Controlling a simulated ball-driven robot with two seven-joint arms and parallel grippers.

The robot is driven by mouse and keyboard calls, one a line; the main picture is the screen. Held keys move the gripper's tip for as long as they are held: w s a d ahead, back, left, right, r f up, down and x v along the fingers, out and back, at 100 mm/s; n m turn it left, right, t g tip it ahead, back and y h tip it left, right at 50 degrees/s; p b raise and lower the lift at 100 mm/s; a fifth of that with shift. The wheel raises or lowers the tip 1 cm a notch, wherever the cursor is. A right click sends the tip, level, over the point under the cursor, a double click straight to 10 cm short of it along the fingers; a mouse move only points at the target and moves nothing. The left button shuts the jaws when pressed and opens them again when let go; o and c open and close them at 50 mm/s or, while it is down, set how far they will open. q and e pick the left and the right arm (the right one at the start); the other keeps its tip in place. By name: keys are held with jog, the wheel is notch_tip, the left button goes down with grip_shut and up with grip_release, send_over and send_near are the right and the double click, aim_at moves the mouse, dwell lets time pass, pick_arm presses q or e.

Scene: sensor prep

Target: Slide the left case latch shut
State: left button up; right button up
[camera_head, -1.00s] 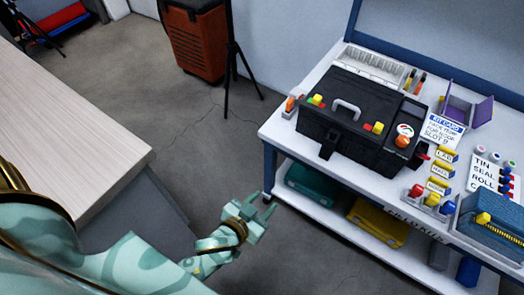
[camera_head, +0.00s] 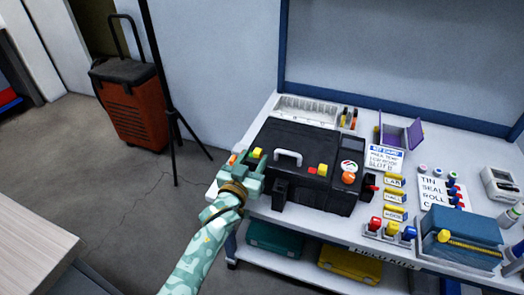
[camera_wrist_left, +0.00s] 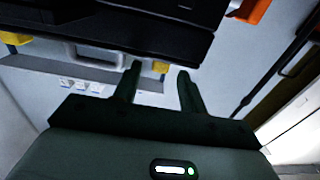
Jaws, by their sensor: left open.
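The closed black case (camera_head: 298,150) stands on the white workbench, its handle up. A yellow latch piece (camera_head: 256,153) shows at its left front; a second yellow piece with red beside it (camera_head: 320,169) shows further right. My left gripper (camera_head: 254,166) is at the front left corner of the case, just below the left latch piece, and partly covers that corner. In the left wrist view its two dark fingers (camera_wrist_left: 159,82) are apart with nothing between them, and the case's dark side (camera_wrist_left: 120,25) fills the top. Contact with the latch cannot be told. My right gripper is out of view.
An orange-tipped item (camera_head: 232,159) stands left of the case. A black tripod (camera_head: 172,120) and orange trolley case (camera_head: 133,105) stand left on the floor.

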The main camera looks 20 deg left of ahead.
aim_at(265, 148)
pick_arm(q)
jog(key=w+b, duration=0.1)
jog(key=w, duration=0.1)
jog(key=w+b, duration=0.1)
jog(key=w, duration=0.1)
jog(key=shift+w+d+f, duration=0.1)
jog(key=shift+w+f, duration=0.1)
jog(key=shift+w, duration=0.2)
jog(key=shift+w+r, duration=0.2)
jog(key=shift+w, duration=0.3)
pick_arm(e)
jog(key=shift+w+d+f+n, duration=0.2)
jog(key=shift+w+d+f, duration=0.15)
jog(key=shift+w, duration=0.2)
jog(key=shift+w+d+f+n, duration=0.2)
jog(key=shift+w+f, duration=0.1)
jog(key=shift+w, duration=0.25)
pick_arm(q)
grip_shut()
jog(key=shift+d+r, duration=0.1)
jog(key=shift+d, duration=0.05)
jog(key=shift+d+p, duration=0.35)
jog(key=shift+d, duration=0.25)
grip_release()
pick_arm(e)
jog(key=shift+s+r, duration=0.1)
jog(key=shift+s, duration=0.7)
